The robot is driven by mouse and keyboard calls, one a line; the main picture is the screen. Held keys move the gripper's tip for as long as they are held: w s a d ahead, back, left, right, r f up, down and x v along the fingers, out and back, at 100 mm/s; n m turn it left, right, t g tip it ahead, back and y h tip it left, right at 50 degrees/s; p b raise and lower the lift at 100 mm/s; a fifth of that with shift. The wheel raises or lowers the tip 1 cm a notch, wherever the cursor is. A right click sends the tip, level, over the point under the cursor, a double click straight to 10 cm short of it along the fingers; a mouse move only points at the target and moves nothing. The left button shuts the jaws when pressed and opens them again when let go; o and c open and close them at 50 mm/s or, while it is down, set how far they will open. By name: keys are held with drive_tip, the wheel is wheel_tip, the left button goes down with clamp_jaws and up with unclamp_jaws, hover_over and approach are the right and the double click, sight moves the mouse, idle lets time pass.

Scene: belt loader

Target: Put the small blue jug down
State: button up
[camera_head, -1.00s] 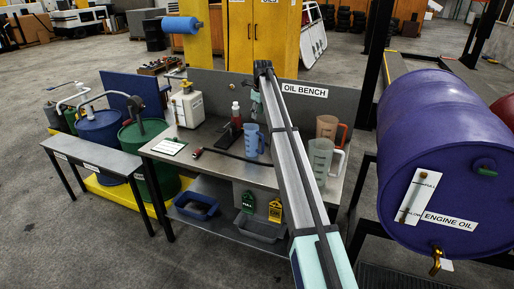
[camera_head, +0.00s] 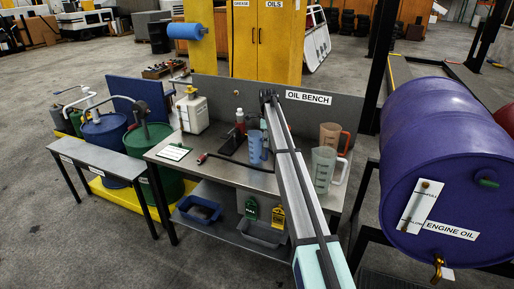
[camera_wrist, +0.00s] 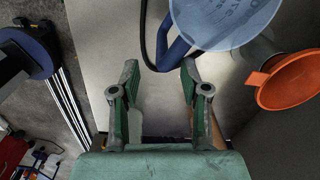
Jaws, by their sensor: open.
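The small blue jug (camera_head: 255,148) stands upright on the oil bench (camera_head: 225,172), just left of my arm in the head view. In the wrist view the jug's round rim (camera_wrist: 222,20) is at the top, and its dark blue handle (camera_wrist: 174,52) reaches down toward my fingertips. My gripper (camera_wrist: 159,72) is open, with one finger to each side of the handle's end. I cannot tell whether either finger touches it. In the head view my gripper is mostly hidden by my arm.
A clear jug (camera_head: 323,168) and an orange-handled jug (camera_head: 330,136) stand to the right. An orange funnel-like thing (camera_wrist: 289,80) is close right of my gripper in the wrist view. A white canister (camera_head: 194,115) and a dark hose (camera_head: 235,163) are left on the bench.

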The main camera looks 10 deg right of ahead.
sight(266, 160)
drive_tip(key=shift+w+f+p, duration=0.2)
drive_tip(key=shift+f+p, duration=1.3)
drive_tip(key=shift+f, duration=2.1)
clamp_jaws()
